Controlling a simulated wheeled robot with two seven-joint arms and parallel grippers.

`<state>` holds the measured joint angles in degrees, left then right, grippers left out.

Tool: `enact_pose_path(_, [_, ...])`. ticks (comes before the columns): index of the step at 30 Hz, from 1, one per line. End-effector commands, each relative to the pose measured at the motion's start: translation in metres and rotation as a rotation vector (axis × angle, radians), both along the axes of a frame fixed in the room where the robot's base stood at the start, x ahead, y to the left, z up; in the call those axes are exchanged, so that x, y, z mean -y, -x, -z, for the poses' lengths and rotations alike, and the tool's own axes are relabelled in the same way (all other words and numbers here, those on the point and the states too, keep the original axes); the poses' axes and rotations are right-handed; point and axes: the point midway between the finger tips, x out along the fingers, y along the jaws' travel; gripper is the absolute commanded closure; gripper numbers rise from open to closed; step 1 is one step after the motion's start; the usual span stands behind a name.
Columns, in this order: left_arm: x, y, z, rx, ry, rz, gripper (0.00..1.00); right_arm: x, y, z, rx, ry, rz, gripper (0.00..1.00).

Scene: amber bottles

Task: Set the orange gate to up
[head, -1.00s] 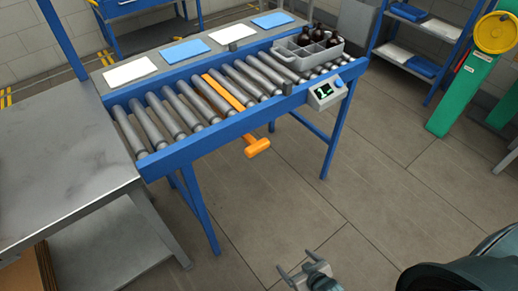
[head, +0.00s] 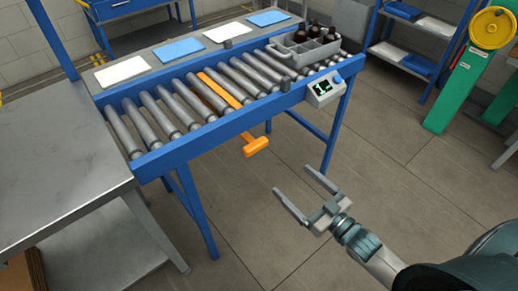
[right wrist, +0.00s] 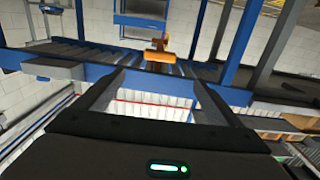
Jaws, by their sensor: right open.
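The orange gate (head: 221,90) lies as a flat bar between the rollers of the blue-framed conveyor (head: 205,133). Its orange handle (head: 255,146) sticks out past the conveyor's front rail. In the right wrist view the handle (right wrist: 159,56) shows ahead, beyond the fingers and near the middle. My right gripper (head: 305,190) is open and empty, in front of the conveyor and to the lower right of the handle, apart from it. My left gripper is not in view.
A grey divided crate (head: 300,52) with several amber bottles (head: 319,33) stands on the conveyor's right end. A control box (head: 325,90) sits on the front rail. A metal table (head: 60,165) stands at the left. The floor before the conveyor is clear.

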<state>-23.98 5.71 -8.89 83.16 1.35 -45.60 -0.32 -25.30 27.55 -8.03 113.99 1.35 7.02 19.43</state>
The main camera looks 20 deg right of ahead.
Motion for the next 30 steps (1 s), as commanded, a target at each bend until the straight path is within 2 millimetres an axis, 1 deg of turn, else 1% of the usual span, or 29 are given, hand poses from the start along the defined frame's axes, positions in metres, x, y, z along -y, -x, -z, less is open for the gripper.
enact_pose_path(5, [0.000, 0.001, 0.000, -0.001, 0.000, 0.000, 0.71, -0.002, -0.006, 0.000, 0.000, 0.000, 0.000, 0.11])
enact_pose_path(11, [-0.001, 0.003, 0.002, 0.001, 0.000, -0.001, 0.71, -0.008, -0.024, -0.001, 0.002, -0.001, 0.001, 0.11])
enact_pose_path(17, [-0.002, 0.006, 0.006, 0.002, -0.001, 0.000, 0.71, -0.019, -0.052, -0.001, 0.003, -0.001, 0.001, 0.11])
enact_pose_path(27, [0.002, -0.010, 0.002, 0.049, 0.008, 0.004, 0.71, -0.038, -0.106, -0.001, 0.002, -0.001, 0.001, 0.11])
enact_pose_path(30, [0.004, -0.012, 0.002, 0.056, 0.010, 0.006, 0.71, -0.044, -0.122, -0.001, 0.001, 0.000, 0.001, 0.11])
